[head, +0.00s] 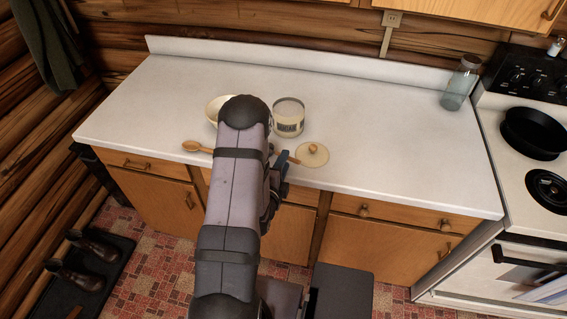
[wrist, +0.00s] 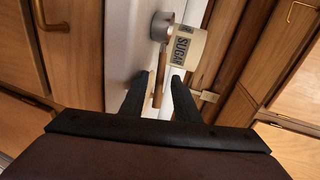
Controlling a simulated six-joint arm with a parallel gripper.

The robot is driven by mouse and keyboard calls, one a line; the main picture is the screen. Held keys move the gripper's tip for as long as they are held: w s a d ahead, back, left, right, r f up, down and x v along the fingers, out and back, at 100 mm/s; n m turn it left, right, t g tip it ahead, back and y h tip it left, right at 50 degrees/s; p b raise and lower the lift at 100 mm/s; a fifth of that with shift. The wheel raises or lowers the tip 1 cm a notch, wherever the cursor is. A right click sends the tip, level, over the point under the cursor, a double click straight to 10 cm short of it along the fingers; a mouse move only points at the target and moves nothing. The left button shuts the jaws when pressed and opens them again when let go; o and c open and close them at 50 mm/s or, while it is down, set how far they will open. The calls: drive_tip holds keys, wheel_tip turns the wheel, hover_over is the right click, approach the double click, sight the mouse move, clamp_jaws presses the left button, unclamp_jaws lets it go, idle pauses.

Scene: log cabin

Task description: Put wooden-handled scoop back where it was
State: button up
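The wooden-handled scoop's brown handle (wrist: 158,88) shows between my fingertips in the wrist view. A grey round part (wrist: 161,25) near its far end looks like the scoop's bowl. In the head view a short piece of brown handle (head: 295,160) shows just right of my gripper (head: 281,163); my arm hides the rest. My gripper (wrist: 158,78) is open, its two dark fingers apart, with gaps on both sides of the handle. The sugar canister (head: 288,119) stands on the counter behind my gripper, its label readable in the wrist view (wrist: 187,48).
A round lid with a wooden knob (head: 312,155) lies right of my gripper. A wooden spoon (head: 197,147) lies left of my arm, and a cream bowl (head: 213,108) is partly hidden behind it. A glass jar (head: 460,84) stands far right. The right counter (head: 400,130) is clear.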

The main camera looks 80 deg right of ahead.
drive_tip(key=shift+r, duration=0.2)
drive_tip(key=shift+a, duration=0.55)
drive_tip(key=v, duration=0.6)
drive_tip(key=shift+a, duration=0.25)
drive_tip(key=shift+r, duration=0.15)
